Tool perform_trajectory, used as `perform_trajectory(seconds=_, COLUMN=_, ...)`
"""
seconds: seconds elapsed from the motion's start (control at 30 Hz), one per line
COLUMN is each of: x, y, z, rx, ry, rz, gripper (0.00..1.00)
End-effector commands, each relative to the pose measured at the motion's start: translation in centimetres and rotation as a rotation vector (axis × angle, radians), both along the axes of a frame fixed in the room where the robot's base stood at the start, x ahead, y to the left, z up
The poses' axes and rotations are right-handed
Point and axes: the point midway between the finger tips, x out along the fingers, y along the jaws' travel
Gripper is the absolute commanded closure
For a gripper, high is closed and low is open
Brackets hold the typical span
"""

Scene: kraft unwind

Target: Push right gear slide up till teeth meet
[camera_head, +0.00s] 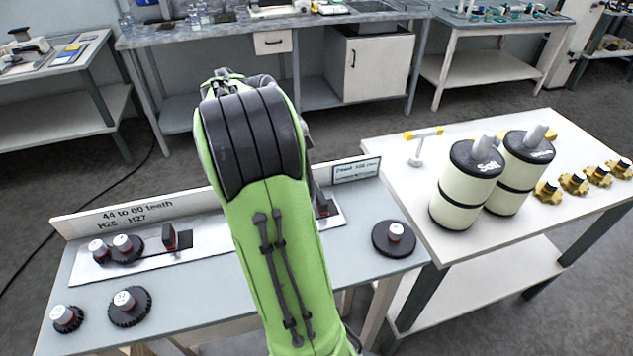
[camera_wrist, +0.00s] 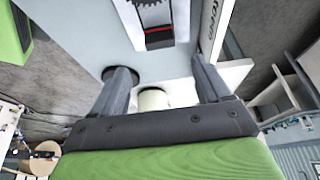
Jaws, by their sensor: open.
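In the head view my green arm hides my gripper and most of the right gear fixture. A small part of a red and black block (camera_head: 322,206) shows at the arm's right edge. In the wrist view my gripper (camera_wrist: 162,76) is open, its two dark fingers apart. Beyond the fingertips lies a white plate with a dark slot, a red-edged block (camera_wrist: 158,36) and a toothed dark gear (camera_wrist: 152,10), cut off by the top edge. A pale round piece (camera_wrist: 154,98) shows between the fingers; I cannot tell whether they touch it.
The left fixture (camera_head: 205,252) bears two gears and a red-black block. Loose gears stand front left (camera_head: 129,306) and right (camera_head: 394,239) on the grey table (camera_head: 200,298). A low labelled board (camera_head: 140,212) runs along its back. A white table (camera_head: 400,180) with two canisters stands right.

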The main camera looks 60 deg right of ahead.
Motion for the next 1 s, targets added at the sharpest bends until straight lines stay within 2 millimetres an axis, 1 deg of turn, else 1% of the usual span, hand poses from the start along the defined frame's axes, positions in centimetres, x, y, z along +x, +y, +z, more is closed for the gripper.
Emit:
perform_trajectory(seconds=0.03, x=0.5, y=0.4, z=1.8, rx=-0.001, ry=-0.001, rz=0.004, gripper=0.23)
perform_trajectory(seconds=0.1, x=0.9, y=0.8, z=3.1, rx=-0.001, ry=-0.001, rz=0.003, gripper=0.23)
perform_trajectory(seconds=0.23, x=1.3, y=1.3, z=4.7, rx=0.0, ry=0.0, rz=0.002, gripper=0.23)
perform_trajectory(seconds=0.33, x=1.4, y=1.4, z=5.0, rx=0.0, ry=0.0, rz=0.001, gripper=0.23)
perform_trajectory(seconds=0.9, x=1.4, y=1.5, z=4.8, rx=0.001, ry=0.001, rz=0.004, gripper=0.23)
perform_trajectory(seconds=0.97, x=1.6, y=1.9, z=5.1, rx=0.007, ry=-0.004, rz=0.04, gripper=0.23)
perform_trajectory(seconds=1.0, x=1.8, y=2.7, z=5.6, rx=0.014, ry=-0.011, rz=0.101, gripper=0.23)
